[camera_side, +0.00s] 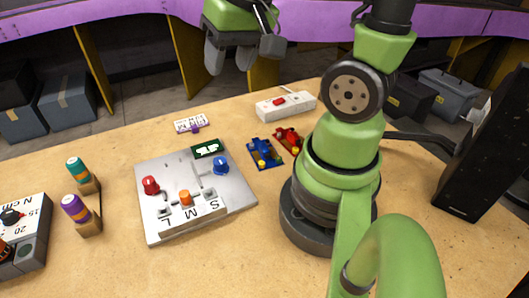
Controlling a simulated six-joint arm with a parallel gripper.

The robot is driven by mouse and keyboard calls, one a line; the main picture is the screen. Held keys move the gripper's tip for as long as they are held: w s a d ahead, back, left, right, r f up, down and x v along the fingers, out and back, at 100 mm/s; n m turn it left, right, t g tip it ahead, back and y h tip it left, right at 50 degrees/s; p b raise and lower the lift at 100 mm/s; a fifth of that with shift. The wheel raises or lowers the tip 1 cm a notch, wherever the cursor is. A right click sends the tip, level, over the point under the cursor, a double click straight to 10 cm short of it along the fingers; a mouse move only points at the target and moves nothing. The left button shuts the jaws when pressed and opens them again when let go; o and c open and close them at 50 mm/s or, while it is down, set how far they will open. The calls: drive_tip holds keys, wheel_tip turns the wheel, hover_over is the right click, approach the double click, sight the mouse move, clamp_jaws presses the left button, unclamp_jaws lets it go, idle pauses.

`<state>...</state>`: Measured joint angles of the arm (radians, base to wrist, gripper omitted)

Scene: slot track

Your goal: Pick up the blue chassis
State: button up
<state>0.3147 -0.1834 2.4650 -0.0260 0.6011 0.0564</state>
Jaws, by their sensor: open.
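The blue chassis (264,153) is a small blue car-like piece with yellow and red bits, lying on the wooden table left of my arm's base. A similar red chassis (288,139) sits close beside it, to the right and slightly behind. My gripper (238,58) is at the top of the picture, well above the table and up from the chassis. Its fingers point down, and it is open and empty. The upper part of the gripper is cut off by the picture's top edge.
A grey panel (157,222) with coloured knobs lies left of the chassis. A white power strip (286,105) lies behind it. Screwdriver-like tools (75,208) in wooden blocks and a grey dial box (36,232) stand at left. A black box (484,150) stands at right.

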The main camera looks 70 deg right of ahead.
drive_tip(key=d+f+m+g, duration=0.2)
drive_tip(key=d+f, duration=0.3)
drive_tip(key=f, duration=0.1)
drive_tip(key=m+g, duration=0.1)
drive_tip(key=g, duration=0.1)
approach(264, 146)
drive_tip(key=d, duration=0.1)
drive_tip(key=shift+d+f+y, duration=0.1)
drive_tip(key=shift+d+y, duration=0.1)
drive_tip(key=shift+y, duration=0.1)
wheel_tip(264, 146, down, 4)
drive_tip(key=shift+f, duration=0.15)
drive_tip(key=shift+a+f, duration=0.2)
drive_tip(key=shift+f, duration=1.1)
drive_tip(key=shift+a+f, duration=0.2)
drive_tip(key=shift+f, duration=1.15)
drive_tip(key=shift+c, duration=0.2)
clamp_jaws()
